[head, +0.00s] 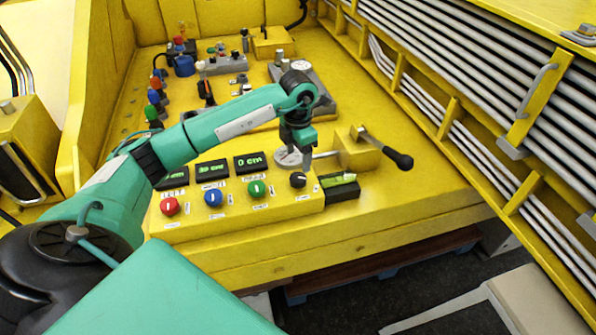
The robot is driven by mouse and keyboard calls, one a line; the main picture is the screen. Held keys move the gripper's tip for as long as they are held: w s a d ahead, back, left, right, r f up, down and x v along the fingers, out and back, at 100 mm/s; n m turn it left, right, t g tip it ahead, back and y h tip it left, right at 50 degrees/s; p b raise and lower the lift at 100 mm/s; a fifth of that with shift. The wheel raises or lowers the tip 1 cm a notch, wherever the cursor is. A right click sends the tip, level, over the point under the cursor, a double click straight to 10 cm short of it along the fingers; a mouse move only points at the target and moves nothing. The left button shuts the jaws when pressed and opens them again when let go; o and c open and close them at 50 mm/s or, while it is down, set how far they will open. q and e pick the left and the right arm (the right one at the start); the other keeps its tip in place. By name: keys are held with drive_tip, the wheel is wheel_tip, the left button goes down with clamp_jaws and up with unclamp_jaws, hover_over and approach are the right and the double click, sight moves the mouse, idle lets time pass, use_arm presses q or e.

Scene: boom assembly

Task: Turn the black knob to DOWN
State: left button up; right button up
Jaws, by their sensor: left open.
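The black knob (298,180) sits at the right end of the row of knobs on the yellow control box. Its small labels are too small to read, so I cannot tell its setting. My left gripper (300,160) hangs open just above and behind the black knob, pointing down. It appears apart from the knob. The red knob (169,207), blue knob (213,197) and green knob (256,189) stand to the left in the same row. My right gripper is not in view.
Digital displays (212,170) stand behind the knobs. A dark block with a green screen (340,187) is right of the black knob. A lever with a black handle (398,158) sticks out farther right. Railings with pipes (480,150) run along the right.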

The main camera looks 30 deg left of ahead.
sight(298, 177)
use_arm(q)
wheel_tip(298, 177, down, 8)
drive_tip(key=shift+f+p, duration=0.1)
drive_tip(key=shift+p, duration=1.15)
drive_tip(key=shift+c, duration=0.2)
drive_tip(key=c, duration=1)
drive_tip(key=shift+o, duration=0.2)
